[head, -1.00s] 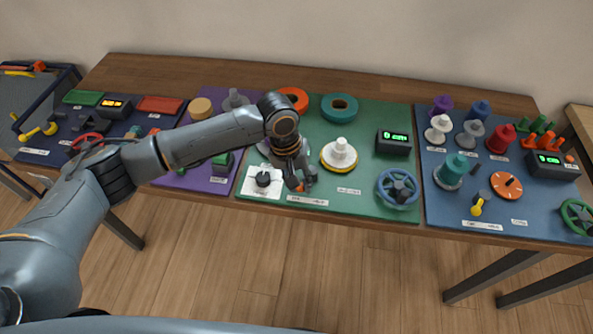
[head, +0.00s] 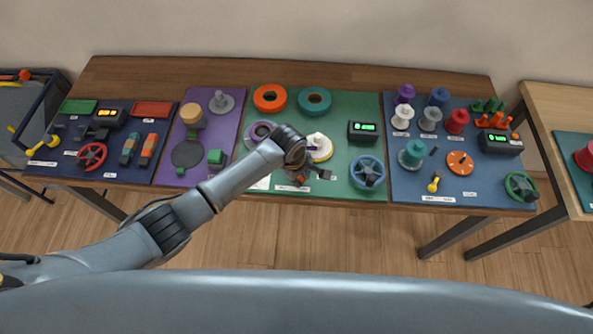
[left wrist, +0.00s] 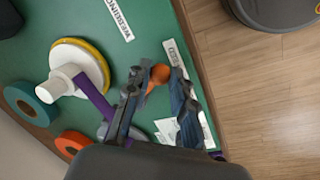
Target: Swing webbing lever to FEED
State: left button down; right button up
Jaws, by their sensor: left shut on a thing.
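The webbing lever shows as an orange knob (left wrist: 158,74) between the fingers of my left gripper (left wrist: 160,84) in the left wrist view. My left gripper is shut on this knob. In the head view my left gripper (head: 305,176) is over the front edge of the green board (head: 345,105), and the knob (head: 300,180) barely shows. The lever's shaft and pivot are hidden by the fingers. A white FEED label (left wrist: 174,54) lies right beside the fingers, and a WEBBING label (left wrist: 118,18) is farther off. My right gripper is not in view.
A white spool with a yellow rim (left wrist: 70,78) stands near the gripper, with a purple strip (left wrist: 92,97) running from it. Orange (head: 270,97) and teal (head: 314,101) rolls lie behind.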

pick_arm(q)
jog(key=shift+d+n+p, duration=0.25)
jog(key=shift+n+p, duration=0.1)
jog(key=shift+n, duration=0.15)
jog(key=shift+w, duration=0.1)
jog(key=c, duration=1.1)
grip_release()
jog(key=shift+c, duration=0.2)
jog(key=shift+r, duration=0.1)
notch_tip(320, 180, up, 12)
jog(key=s+a, duration=0.1)
jog(key=shift+s+a+f, duration=0.15)
jog(key=shift+s+f, duration=0.05)
jog(key=shift+s, duration=0.2)
